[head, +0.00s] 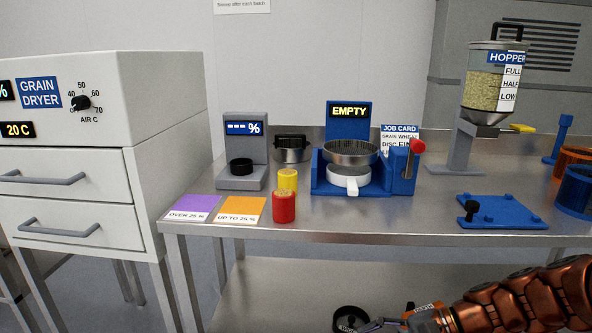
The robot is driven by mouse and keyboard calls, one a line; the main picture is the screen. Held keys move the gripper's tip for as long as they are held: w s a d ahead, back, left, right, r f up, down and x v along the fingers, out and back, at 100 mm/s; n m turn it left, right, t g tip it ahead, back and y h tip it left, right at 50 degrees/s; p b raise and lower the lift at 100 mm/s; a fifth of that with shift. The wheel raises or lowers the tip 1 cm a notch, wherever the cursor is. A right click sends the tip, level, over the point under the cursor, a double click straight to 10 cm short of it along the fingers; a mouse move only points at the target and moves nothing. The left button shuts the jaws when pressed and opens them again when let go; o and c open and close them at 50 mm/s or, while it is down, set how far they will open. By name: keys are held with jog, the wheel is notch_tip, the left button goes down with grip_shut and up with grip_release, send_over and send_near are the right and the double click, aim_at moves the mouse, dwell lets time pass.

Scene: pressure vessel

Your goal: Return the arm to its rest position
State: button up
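My arm, with copper-brown segments, reaches in from the lower right corner of the head view. My gripper (368,325) is at the bottom edge, low in front of the steel bench (440,222) and below its top. Its fingers are small and partly cut off by the frame edge. A round black thing (350,318) shows right beside the fingers. I cannot tell whether the gripper touches it or whether the fingers are open or shut.
The bench holds a red cup (284,207), a yellow cup (288,181), a blue machine reading EMPTY (349,120), a grey % meter (245,145), a hopper (493,85) and a blue plate (502,212). The grain dryer (100,130) stands left. A lower shelf (290,285) has free room.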

jog(key=s+a+r+n+g+h+p, duration=0.35)
jog(key=s+r+n+h+p, duration=0.3)
jog(key=s+r+p, duration=0.55)
jog(key=s+d+r+n+h+p, duration=0.5)
jog(key=s+d+r+p, duration=0.1)
jog(key=s+r+p, duration=0.1)
notch_tip(320, 180, up, 2)
jog(key=shift+s+d+r, duration=0.1)
jog(key=shift+s+d, duration=0.3)
jog(key=shift+s, duration=0.35)
jog(key=shift+t+h, duration=0.25)
